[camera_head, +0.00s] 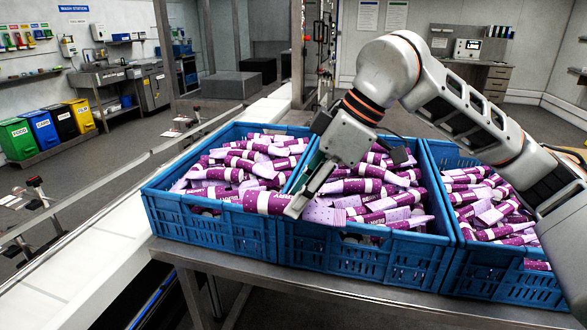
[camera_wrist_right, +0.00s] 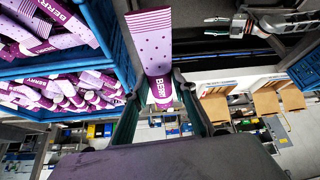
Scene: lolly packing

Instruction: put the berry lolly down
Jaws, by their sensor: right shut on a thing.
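My right gripper (camera_head: 305,195) is shut on a berry lolly (camera_head: 262,203), a purple and pale-lilac wrapped tube. The lolly shows near the front wall between the left crate (camera_head: 208,230) and the middle crate (camera_head: 365,258); I cannot tell how high it is. In the right wrist view the lolly (camera_wrist_right: 156,45) stretches out from between the fingers of the right gripper (camera_wrist_right: 162,108), with crates to the left. My left gripper (camera_wrist_right: 222,26) shows small at the upper right of that view, fingers apart and empty; it is not in the head view.
Three blue crates, including the right crate (camera_head: 505,282), stand side by side on a metal table (camera_head: 330,287), all filled with similar berry lollies. A white conveyor (camera_head: 75,270) runs along the left. Coloured bins (camera_head: 45,130) stand farther back.

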